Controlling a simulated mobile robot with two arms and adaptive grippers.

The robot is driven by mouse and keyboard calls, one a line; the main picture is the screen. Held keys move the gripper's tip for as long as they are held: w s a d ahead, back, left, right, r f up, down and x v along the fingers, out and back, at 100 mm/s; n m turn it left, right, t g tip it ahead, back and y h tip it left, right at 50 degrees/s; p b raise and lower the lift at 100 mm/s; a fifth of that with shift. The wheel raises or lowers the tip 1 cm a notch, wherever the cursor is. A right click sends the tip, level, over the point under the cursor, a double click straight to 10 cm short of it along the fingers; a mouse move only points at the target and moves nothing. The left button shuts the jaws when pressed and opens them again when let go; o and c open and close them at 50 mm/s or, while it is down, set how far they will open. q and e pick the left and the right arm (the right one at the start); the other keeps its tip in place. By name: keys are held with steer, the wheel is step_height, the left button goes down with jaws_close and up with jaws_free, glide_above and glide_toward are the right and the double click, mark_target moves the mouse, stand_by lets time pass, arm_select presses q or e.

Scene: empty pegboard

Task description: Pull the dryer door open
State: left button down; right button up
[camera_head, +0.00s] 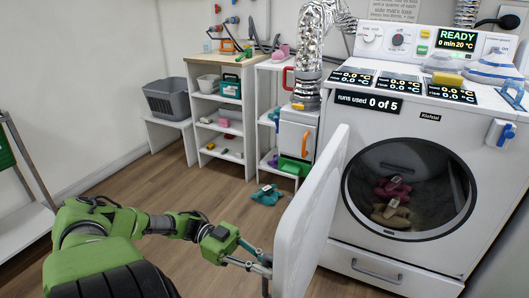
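The white dryer (425,130) stands at the right with a dark round opening (372,200). Cloth items, one maroon (393,188) and one tan (391,213), lie inside the drum. My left gripper (266,264) is at the door's outer left side, low down, beside a grey handle-like part (265,287). Its fingers look spread, but the door edge and the tips overlap, so I cannot tell whether they grip the handle. My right gripper is out of view.
A teal cloth item (267,195) lies on the floor behind the door. White shelves (219,125) and a grey basket (168,98) on a bench line the back. A silver duct (312,45) rises beside the dryer. The wood floor at left centre is clear.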

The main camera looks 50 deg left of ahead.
arm_select(q)
steer(key=shift+f, duration=0.1)
steer(key=c, duration=2.1)
jaws_free()
steer(key=v, duration=1.2)
